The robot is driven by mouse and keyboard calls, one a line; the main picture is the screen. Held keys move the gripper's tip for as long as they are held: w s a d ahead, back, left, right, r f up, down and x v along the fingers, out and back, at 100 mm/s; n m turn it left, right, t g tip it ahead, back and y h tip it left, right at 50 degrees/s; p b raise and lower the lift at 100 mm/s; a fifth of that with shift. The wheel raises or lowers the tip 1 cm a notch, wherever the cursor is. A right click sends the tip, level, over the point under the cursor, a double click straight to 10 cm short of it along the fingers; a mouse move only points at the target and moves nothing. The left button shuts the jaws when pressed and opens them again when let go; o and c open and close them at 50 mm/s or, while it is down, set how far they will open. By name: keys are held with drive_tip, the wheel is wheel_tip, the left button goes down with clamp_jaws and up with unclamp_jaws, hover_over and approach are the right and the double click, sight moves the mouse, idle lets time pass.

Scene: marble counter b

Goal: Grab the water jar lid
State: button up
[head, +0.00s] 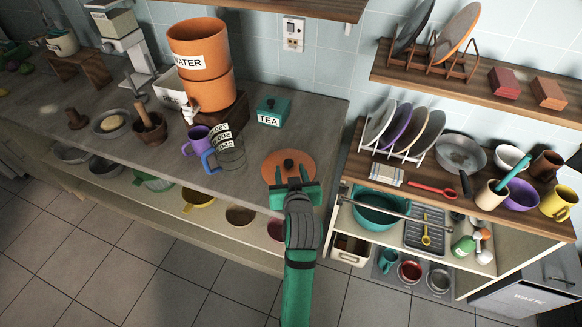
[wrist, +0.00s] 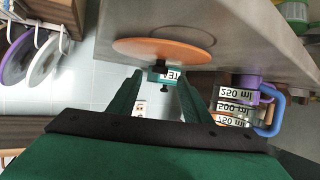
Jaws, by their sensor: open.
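The water jar lid (head: 272,165) is a flat orange disc with a dark round knob. It lies on the grey counter near its right end and front edge. The lid also shows in the wrist view (wrist: 140,48), with its knob (wrist: 160,65) seen between my fingers. My gripper (head: 294,186) is open and empty, at the near side of the lid. In the wrist view its fingers (wrist: 160,84) point toward the knob, one on each side, and I cannot tell how far off it is. The orange water jar (head: 198,82) stands farther back to the left.
A teal TEA box (head: 272,112) stands behind the lid. A clear measuring jug (head: 230,152) with a blue handle and a purple mug (head: 197,140) stand to its left. A wooden shelf unit (head: 365,192) with dishes is to the right, past a gap.

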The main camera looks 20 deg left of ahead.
sight(289, 163)
drive_tip(key=shift+w+a+f, duration=0.25)
drive_tip(key=shift+w+a, duration=0.1)
drive_tip(key=shift+a, duration=0.1)
drive_tip(key=shift+d+x, duration=0.2)
drive_tip(key=shift+x, duration=2.45)
drive_tip(key=shift+w+r, duration=0.1)
drive_tip(key=shift+w, duration=0.05)
drive_tip(key=shift+c, duration=0.7)
clamp_jaws()
